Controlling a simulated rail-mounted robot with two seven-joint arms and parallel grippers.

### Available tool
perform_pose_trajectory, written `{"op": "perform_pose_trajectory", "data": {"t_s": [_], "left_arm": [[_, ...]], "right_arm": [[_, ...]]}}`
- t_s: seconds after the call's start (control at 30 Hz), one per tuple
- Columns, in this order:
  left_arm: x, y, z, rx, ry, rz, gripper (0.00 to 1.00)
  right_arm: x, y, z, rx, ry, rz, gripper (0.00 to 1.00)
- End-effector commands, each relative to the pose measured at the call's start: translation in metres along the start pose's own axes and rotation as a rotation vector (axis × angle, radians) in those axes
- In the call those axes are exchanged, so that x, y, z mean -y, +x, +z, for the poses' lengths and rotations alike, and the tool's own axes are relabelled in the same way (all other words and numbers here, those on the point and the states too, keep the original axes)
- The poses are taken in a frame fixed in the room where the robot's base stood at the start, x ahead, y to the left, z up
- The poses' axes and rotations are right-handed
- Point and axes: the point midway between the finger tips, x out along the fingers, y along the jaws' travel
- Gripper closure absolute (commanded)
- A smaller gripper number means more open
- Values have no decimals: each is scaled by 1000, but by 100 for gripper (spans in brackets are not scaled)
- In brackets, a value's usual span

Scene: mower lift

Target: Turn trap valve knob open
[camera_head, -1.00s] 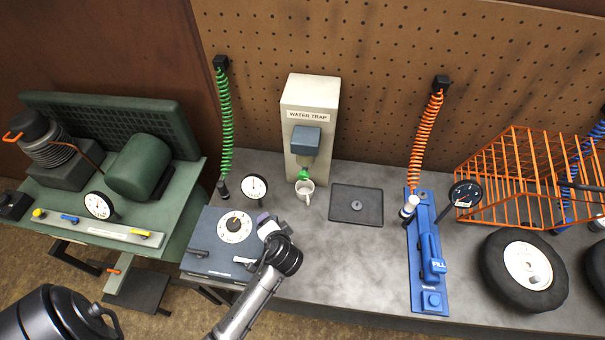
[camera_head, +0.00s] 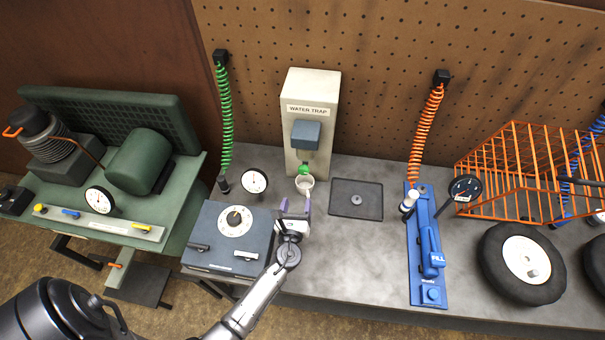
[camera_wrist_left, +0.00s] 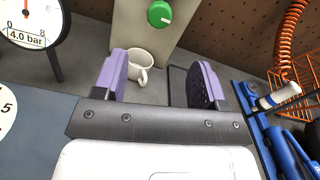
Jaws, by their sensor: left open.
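The water trap (camera_head: 312,120) is a cream box standing at the back of the bench against the pegboard. Its green valve knob (camera_head: 304,171) is low on its front; in the left wrist view the knob (camera_wrist_left: 160,14) is round with a white mark on its face. A white mug (camera_head: 305,185) stands just below the knob. My left gripper (camera_head: 295,205) is open and empty, in front of the mug and apart from it. In the left wrist view the mug (camera_wrist_left: 141,65) shows between the purple fingers, with the knob above and beyond them. My right gripper is not in view.
A blue-grey box with a dial (camera_head: 228,250) is left of my gripper, with a pressure gauge (camera_head: 254,181) behind it. A dark tray (camera_head: 356,199) lies right of the mug. A blue fill station (camera_head: 424,270) and a wheel (camera_head: 523,268) are farther right. The bench middle is clear.

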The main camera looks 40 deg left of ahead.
Motion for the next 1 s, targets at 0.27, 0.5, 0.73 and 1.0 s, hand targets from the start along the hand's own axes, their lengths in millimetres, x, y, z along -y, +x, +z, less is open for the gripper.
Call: {"op": "perform_pose_trajectory", "data": {"t_s": [0.27, 0.5, 0.73, 1.0], "left_arm": [[0, 54, 2, 3, -2, 1, 35], [0, 92, 1, 2, -3, 2, 35], [-1, 112, 1, 1, -3, 2, 35], [-1, 118, 1, 1, -5, 2, 35]], "right_arm": [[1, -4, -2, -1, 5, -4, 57], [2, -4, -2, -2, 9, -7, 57], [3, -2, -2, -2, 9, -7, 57], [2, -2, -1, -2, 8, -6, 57]]}}
